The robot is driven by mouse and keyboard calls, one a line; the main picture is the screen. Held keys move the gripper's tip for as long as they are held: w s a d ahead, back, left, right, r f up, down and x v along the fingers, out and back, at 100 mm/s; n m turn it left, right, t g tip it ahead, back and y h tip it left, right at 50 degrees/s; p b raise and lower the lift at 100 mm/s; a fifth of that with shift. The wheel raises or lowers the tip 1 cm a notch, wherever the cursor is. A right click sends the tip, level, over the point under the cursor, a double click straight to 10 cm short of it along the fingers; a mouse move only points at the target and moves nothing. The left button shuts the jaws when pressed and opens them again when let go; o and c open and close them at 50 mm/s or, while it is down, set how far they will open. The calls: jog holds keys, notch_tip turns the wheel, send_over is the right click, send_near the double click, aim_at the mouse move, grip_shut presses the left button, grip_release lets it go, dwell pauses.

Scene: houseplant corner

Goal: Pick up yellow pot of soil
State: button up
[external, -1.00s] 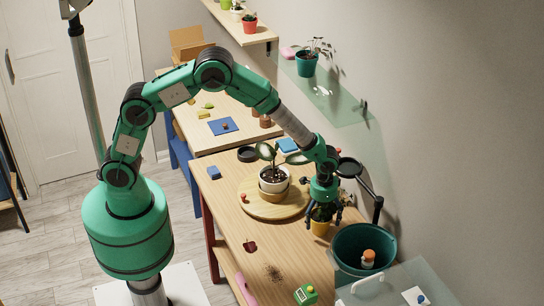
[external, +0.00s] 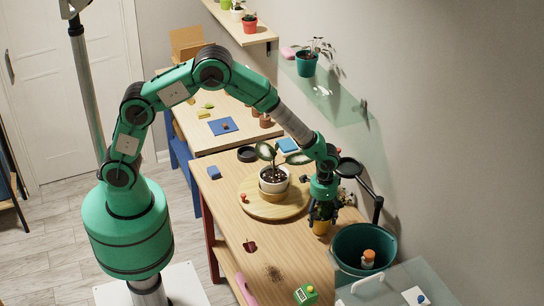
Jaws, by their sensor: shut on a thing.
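The yellow pot of soil (external: 321,228) stands at the right side of the wooden table, just left of a dark green bucket. My gripper (external: 322,212) points straight down over it, with its fingers around the upper part of the pot. The gripper is shut on the pot. The soil and the pot's rim are mostly hidden by the fingers. I cannot tell whether the pot's bottom touches the table.
The dark green bucket (external: 344,262) with an orange-capped bottle (external: 368,257) is close on the right. A black lamp arm (external: 368,187) stands behind. Spilled soil (external: 273,273) lies in front.

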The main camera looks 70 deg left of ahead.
jog(key=r, duration=0.3)
jog(key=shift+s, duration=0.25)
jog(key=s+a, duration=0.3)
jog(key=s, duration=0.4)
jog(key=s+a+r+p, duration=0.1)
jog(key=s+a, duration=0.1)
jog(key=s, duration=0.5)
jog(key=shift+s+a, duration=0.15)
jog(key=shift+a, duration=0.25)
jog(key=shift+r, duration=0.1)
